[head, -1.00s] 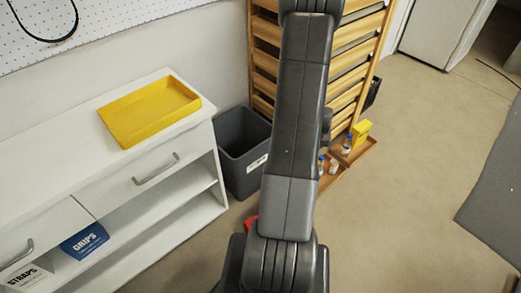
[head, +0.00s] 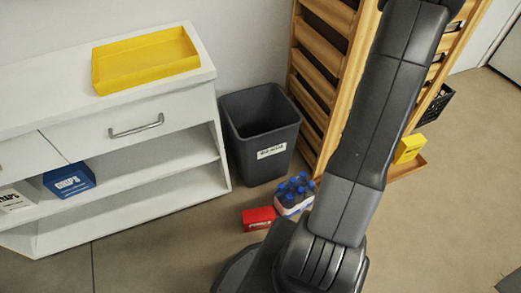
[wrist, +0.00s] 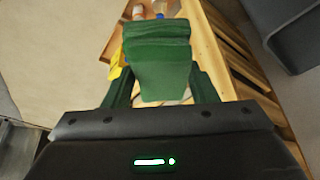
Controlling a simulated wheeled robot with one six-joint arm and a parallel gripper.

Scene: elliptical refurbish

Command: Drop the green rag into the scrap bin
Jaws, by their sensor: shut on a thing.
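The green rag (wrist: 160,48) is a folded dark green block in the middle of the wrist view. My gripper (wrist: 163,82) is shut on it, with a dark green finger on either side. The scrap bin (head: 245,145) is a dark grey, open-topped bin with a white label, standing on the floor between the white cabinet and the wooden rack in the head view. A dark grey shape at the upper right of the wrist view looks like the bin (wrist: 290,35). The rag is apart from it. My gripper is out of the head view.
The white cabinet (head: 190,95) with a yellow tray (head: 145,62) stands left of the bin. The wooden rack (head: 325,60) stands to its right. A red box (head: 258,218) and blue-capped bottles (head: 293,192) are on the floor before the bin. Bare floor lies at front left.

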